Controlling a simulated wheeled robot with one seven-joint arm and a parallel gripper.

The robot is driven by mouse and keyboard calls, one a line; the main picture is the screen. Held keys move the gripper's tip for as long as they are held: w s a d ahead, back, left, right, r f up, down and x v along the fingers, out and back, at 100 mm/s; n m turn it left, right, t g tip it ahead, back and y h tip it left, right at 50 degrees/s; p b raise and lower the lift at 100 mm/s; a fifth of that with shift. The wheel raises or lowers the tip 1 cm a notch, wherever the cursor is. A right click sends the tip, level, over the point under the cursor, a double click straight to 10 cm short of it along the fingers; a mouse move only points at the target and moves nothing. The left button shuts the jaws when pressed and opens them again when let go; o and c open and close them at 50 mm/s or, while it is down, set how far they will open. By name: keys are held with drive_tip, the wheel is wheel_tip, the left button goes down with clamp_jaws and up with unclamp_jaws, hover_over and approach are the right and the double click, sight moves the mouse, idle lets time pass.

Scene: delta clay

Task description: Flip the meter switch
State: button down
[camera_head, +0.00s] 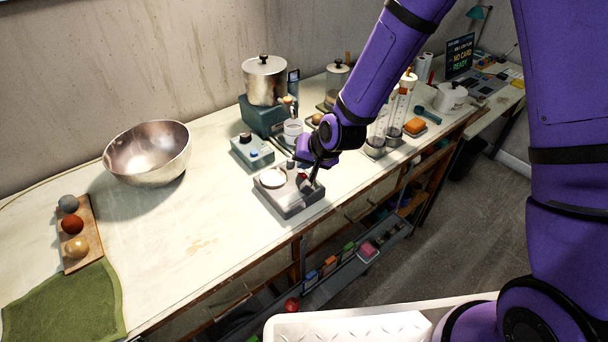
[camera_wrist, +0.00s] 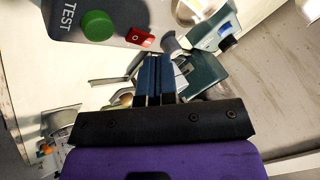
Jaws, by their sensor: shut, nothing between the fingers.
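The meter (camera_head: 287,203) is a grey box near the front edge of the bench, with a round white dial on top. In the wrist view its dark grey panel (camera_wrist: 120,10) carries the word TEST, a green button (camera_wrist: 97,26) and a small red rocker switch (camera_wrist: 140,38) marked with a white O. My gripper (camera_head: 311,182) points down over the right end of the meter. In the wrist view my gripper (camera_wrist: 156,58) is shut and empty, with its fingertips just below the red switch. I cannot tell whether they touch it.
A blue-grey box (camera_head: 252,152) with knobs stands behind the meter. A metal pot (camera_head: 265,82) on a teal base and clear cylinders (camera_head: 378,130) stand farther back. A steel bowl (camera_head: 148,153) is at the left. The bench between bowl and meter is clear.

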drive_tip(key=shift+w+a+r, duration=0.15)
drive_tip(key=shift+w+r, duration=0.05)
drive_tip(key=shift+r, duration=1.05)
drive_tip(key=shift+w+a+r, duration=0.1)
drive_tip(key=shift+w+r, duration=0.05)
drive_tip(key=shift+r, duration=1.05)
drive_tip(key=s+d+r+h, duration=0.1)
drive_tip(key=s+d+r, duration=0.2)
drive_tip(key=d+r, duration=0.25)
drive_tip(key=s+d+r+n+h, duration=0.1)
drive_tip(key=s+d+r, duration=0.1)
drive_tip(key=d+r, duration=0.4)
drive_tip(key=s+d+r+h, duration=0.1)
drive_tip(key=s+d+r, duration=0.25)
drive_tip(key=r, duration=0.35)
drive_tip(key=s+d+r+h, duration=0.1)
drive_tip(key=s+d+r, duration=0.3)
drive_tip(key=s, duration=0.5)
drive_tip(key=s+d+r, duration=0.5)
drive_tip(key=s+d, duration=0.2)
drive_tip(key=s, duration=0.2)
drive_tip(key=shift+s+d+r+h, duration=0.2)
drive_tip(key=shift+s+d+h, duration=0.05)
drive_tip(key=shift+h, duration=0.15)
